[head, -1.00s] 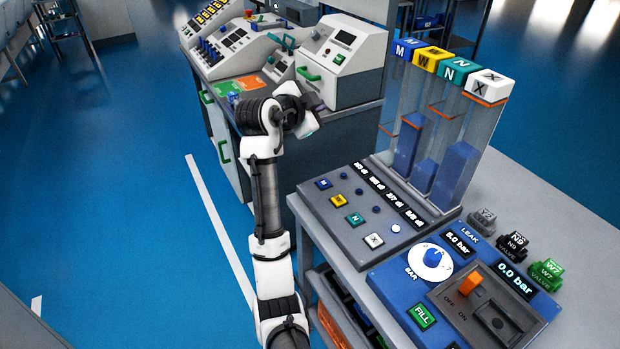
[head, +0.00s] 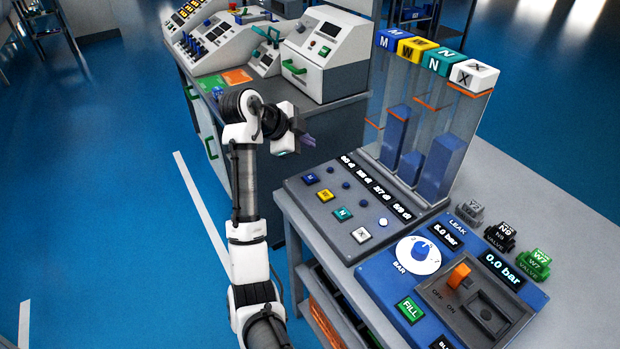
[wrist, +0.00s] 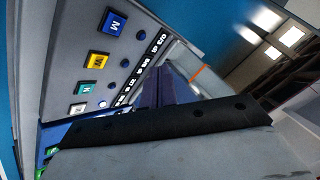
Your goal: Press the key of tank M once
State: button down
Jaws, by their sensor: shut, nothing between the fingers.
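The blue key of tank M (head: 310,179) is the farthest in a row of lettered square keys on the grey panel. It also shows at the upper left of the wrist view (wrist: 114,23).
Keys W (head: 325,196), N (head: 342,214) and X (head: 362,235) follow nearer me. Small round buttons and number displays sit beside them. The blue console (head: 395,285) with dial and switch is in front. A grey-white machine (head: 325,55) stands behind. Blue floor is open at left.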

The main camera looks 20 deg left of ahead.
aim_at(306, 179)
notch_tip(306, 179, down, 8)
jog(key=b, duration=0.5)
jog(key=shift+f, duration=0.1)
jog(key=shift+f, duration=0.1)
dwell(1.7)
jog(key=shift+f, duration=0.3)
jog(key=shift+f+b, duration=0.4)
jog(key=shift+b, duration=0.15)
dwell(0.4)
jog(key=shift+r, duration=0.1)
jog(key=shift+r+p, duration=0.55)
jog(key=shift+r, duration=0.2)
jog(key=shift+r+p, duration=1.6)
jog(key=shift+r, duration=0.95)
